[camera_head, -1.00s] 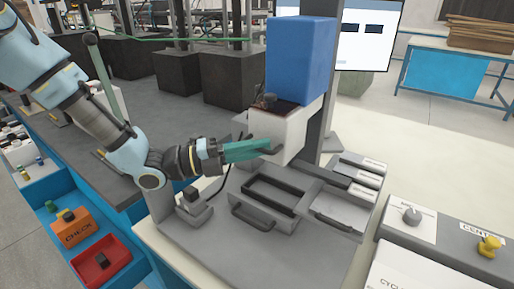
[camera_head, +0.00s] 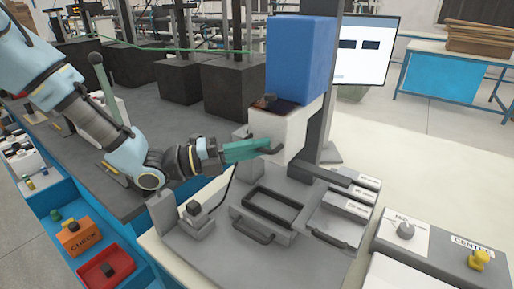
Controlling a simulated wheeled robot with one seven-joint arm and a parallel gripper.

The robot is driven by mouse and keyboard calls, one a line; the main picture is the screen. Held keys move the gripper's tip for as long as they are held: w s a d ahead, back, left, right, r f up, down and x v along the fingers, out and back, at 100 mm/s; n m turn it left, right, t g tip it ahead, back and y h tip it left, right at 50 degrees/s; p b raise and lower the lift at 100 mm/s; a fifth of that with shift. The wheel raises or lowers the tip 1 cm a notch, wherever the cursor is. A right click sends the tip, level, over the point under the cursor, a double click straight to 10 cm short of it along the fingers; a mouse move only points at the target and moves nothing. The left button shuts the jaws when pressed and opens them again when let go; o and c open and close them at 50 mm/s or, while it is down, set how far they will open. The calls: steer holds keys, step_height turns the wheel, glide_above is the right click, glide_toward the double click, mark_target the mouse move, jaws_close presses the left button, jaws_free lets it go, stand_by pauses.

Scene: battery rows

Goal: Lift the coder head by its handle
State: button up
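The coder head is a blue box (camera_head: 300,55) above a white lower block (camera_head: 275,130), mounted on a dark upright post (camera_head: 329,120). A small dark handle (camera_head: 277,147) sticks out at the front of the white block. My gripper (camera_head: 268,146) has teal fingers that reach from the left to this handle. The fingertips overlap the handle in this view. I cannot tell whether they are closed around it or only beside it. A grey tray-like fixture with a dark frame (camera_head: 272,207) and a front handle (camera_head: 252,232) sits below the head.
A small grey stand (camera_head: 198,214) is left of the fixture. Labelled grey blocks (camera_head: 345,205) lie right of it. A control panel with a grey knob (camera_head: 405,231) and a yellow knob (camera_head: 479,260) is at the lower right. Orange (camera_head: 80,236) and red (camera_head: 106,268) bins are lower left.

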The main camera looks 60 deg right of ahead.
steer(key=o, duration=0.5)
steer(key=shift+c, duration=0.2)
steer(key=b+v, duration=0.3)
steer(key=v, duration=0.8)
steer(key=w+a+f+m+t+y, duration=0.3)
steer(key=a+f+m+y, duration=0.1)
steer(key=a+m, duration=0.4)
steer(key=w+a+f+m+t+y, duration=0.25)
steer(key=a+f+m+y, duration=0.2)
steer(key=a, duration=0.55)
steer(key=w+a+r+m+t+y, duration=0.1)
steer(key=w+a+m+t, duration=0.2)
steer(key=a, duration=0.4)
steer(key=w+a+r+m+t+y, duration=0.1)
steer(key=w+a+m+t+y, duration=0.1)
steer(key=a+m, duration=0.4)
steer(key=w+a+r+m+t+y, duration=0.1)
steer(key=w+a+m+t+y, duration=0.1)
steer(key=w+a+m+t, duration=0.3)
steer(key=w+a, duration=0.1)
steer(key=a, duration=0.3)
steer(key=shift+w+a, duration=0.2)
steer(key=shift+a, duration=0.15)
